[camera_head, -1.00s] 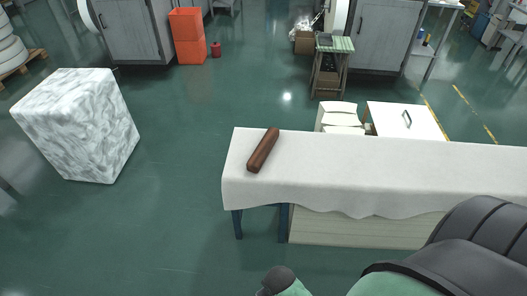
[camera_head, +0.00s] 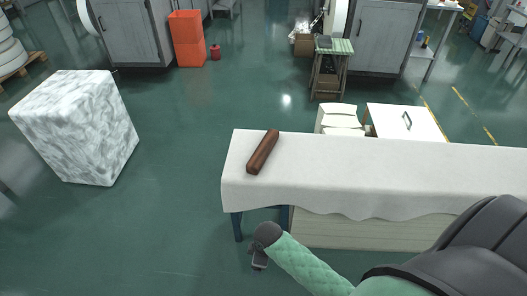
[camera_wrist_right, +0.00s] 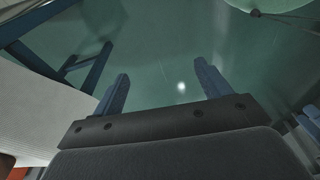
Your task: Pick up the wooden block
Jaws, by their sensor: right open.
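The wooden block (camera_head: 263,152) is a dark brown, long bar. It lies at a slant near the left end of the white-covered table (camera_head: 330,170) in the head view. My right gripper (camera_head: 259,262) is in front of the table's left end, nearer to me than the block and apart from it. In the right wrist view the right gripper (camera_wrist_right: 161,88) has its two fingers spread wide with only green floor between them. The block does not show in the wrist view. My left gripper is not in view.
The table's white cloth hangs over its front edge, above blue legs (camera_head: 237,224). White boxes (camera_head: 340,120) and a white panel with a handle (camera_head: 405,122) stand behind it. A marbled block (camera_head: 78,128) stands on the floor at left.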

